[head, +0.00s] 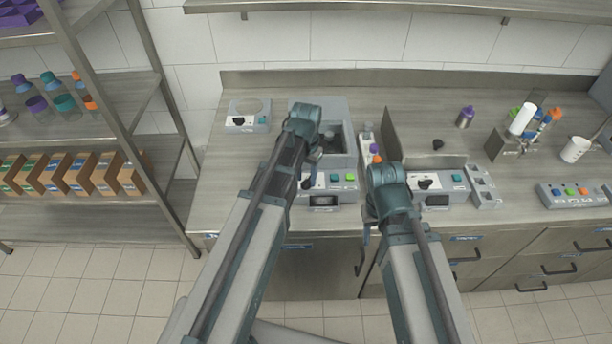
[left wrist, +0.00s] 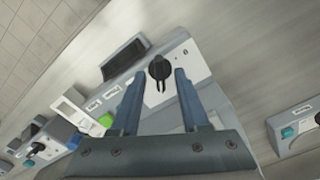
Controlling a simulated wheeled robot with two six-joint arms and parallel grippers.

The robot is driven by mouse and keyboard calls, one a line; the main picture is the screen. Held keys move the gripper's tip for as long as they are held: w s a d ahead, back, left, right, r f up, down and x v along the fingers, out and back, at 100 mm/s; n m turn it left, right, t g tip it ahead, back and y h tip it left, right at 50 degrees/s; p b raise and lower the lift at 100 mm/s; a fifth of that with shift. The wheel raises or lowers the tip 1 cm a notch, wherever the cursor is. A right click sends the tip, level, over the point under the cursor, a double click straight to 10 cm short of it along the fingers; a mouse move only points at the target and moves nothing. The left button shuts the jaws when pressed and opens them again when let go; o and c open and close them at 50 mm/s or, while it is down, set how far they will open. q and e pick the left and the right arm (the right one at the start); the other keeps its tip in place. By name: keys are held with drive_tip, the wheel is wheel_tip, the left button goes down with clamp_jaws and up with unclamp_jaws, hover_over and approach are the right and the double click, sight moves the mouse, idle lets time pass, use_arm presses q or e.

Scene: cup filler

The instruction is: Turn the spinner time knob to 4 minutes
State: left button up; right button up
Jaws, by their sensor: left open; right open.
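A grey machine (head: 341,193) with an open well stands mid-counter, with a teal button, a green button and a dark display (head: 323,200) on its front. Its black knob (left wrist: 159,68) sits on a light panel in the left wrist view, its pointer toward the bottom of that picture. My left gripper (left wrist: 159,76) is open, its two fingers either side of the knob with gaps visible; whether they reach its depth is unclear. In the head view my left gripper (head: 311,161) hangs over this machine. My right gripper (head: 367,230) is open and empty in front of the counter edge.
A second machine (head: 436,199) with a raised lid, black knob and display stands to the right. A small device (head: 248,118) stands back left. A button box (head: 572,194) and a white cup (head: 574,149) are at the right. Clear counter lies left of the machine.

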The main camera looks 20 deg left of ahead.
sight(306, 180)
use_arm(q)
wheel_tip(306, 180, up, 13)
drive_tip(key=p, duration=1.3)
drive_tip(key=shift+r, duration=0.2)
drive_tip(key=shift+f, duration=0.1)
drive_tip(key=s+d+f+b, duration=0.4)
drive_tip(key=s+d, duration=0.1)
drive_tip(key=s, duration=0.2)
drive_tip(key=s+d+f+m+y+b, duration=0.1)
drive_tip(key=s+d+f+b, duration=0.4)
drive_tip(key=s, duration=0.2)
drive_tip(key=shift+s+f+b, duration=0.15)
drive_tip(key=shift+s+b, duration=0.15)
drive_tip(key=shift+s, duration=0.1)
drive_tip(key=shift+d, duration=0.1)
